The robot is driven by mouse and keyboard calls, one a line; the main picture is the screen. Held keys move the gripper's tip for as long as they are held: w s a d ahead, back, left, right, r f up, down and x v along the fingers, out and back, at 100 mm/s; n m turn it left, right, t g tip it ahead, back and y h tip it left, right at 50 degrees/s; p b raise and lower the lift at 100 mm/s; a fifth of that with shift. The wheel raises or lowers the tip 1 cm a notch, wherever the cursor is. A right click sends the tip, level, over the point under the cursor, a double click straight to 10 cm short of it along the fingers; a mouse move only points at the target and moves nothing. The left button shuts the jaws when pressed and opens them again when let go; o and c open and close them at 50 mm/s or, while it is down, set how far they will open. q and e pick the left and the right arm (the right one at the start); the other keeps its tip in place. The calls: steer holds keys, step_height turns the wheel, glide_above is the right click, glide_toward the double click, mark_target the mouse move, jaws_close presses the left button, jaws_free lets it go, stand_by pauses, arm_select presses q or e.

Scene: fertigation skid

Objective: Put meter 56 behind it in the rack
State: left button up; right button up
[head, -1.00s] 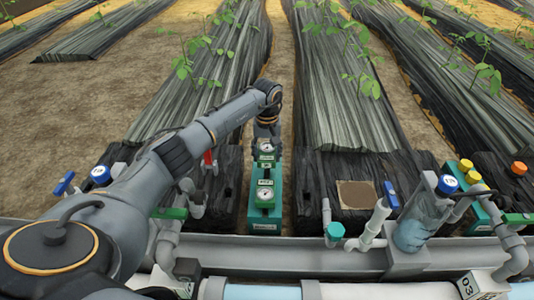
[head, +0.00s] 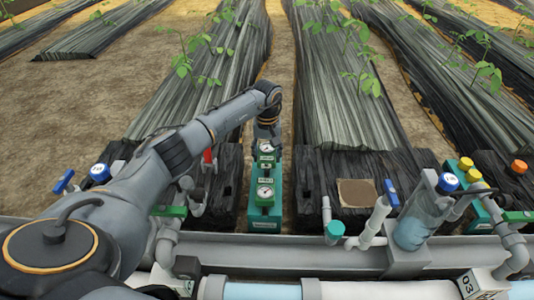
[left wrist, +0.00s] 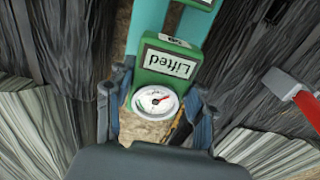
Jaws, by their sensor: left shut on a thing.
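A green meter (left wrist: 158,98) with a round white dial and a label reading "Lifted" is between the fingers of my left gripper (left wrist: 157,112) in the left wrist view. The gripper is shut on it. In the head view this meter (head: 266,156) is at the far end of the teal rack (head: 264,226), under my left gripper (head: 266,136). A second green meter (head: 265,194) with a white dial sits nearer, at the front of the rack. I cannot read the meters' numbers, nor tell whether the held meter is seated. My right gripper is not in view.
A grey rail (head: 320,252) and white pipes run across the front. A red-handled valve (head: 208,156) stands left of the held meter. A clear filter bowl (head: 413,228) and blue-handled valves are at the right. Black film-covered beds flank the rack.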

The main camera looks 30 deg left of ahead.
arm_select(q)
steer(key=shift+f+b, duration=0.95)
steer(key=shift+f, duration=0.6)
steer(key=o, duration=1.3)
steer(key=shift+r+p, duration=3.35)
steer(key=shift+r, duration=0.7)
